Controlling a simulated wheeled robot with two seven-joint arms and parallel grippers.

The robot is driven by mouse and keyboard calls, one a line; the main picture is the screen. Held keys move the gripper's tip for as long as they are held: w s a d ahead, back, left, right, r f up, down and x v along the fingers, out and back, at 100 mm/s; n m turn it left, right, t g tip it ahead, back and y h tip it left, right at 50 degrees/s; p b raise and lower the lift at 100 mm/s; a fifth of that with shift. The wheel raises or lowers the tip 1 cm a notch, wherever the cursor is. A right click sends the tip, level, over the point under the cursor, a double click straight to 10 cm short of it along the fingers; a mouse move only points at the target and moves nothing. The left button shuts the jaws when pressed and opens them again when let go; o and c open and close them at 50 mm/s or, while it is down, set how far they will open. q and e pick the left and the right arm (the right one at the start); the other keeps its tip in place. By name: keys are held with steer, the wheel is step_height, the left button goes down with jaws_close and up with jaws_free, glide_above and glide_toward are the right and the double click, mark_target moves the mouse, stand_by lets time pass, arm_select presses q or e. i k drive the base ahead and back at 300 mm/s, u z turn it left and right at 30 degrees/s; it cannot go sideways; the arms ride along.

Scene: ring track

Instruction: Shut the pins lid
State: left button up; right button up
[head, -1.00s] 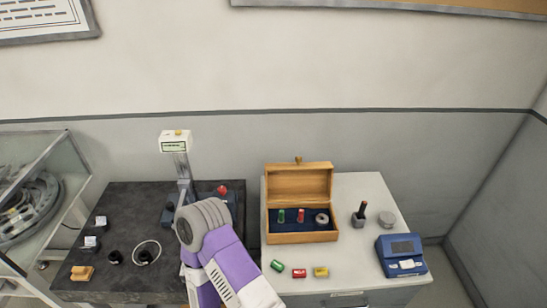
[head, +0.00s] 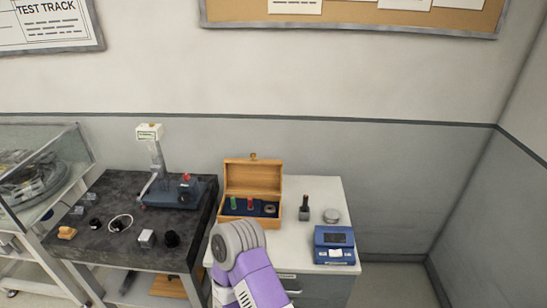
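An open wooden box (head: 236,222) stands on the white cabinet, at the middle of the head view. Its wooden lid (head: 252,177) stands up at the back, with a small brass catch (head: 253,156) on its top edge. A green pin (head: 233,203), a red pin (head: 250,204) and a grey ring (head: 269,208) are in its dark lining. One of my arms, purple and grey, rises from the bottom in front of the box and covers part of the cabinet top. No gripper fingers show in the head view.
A dark bench at left holds a blue device (head: 172,193) with a post, a white ring (head: 121,222) and several small blocks. On the cabinet right of the box are a dark stamp-like piece (head: 304,209), a grey disc (head: 331,216) and a blue case (head: 334,238).

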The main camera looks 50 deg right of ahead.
mark_target(253, 175)
steer(key=z, duration=1.4)
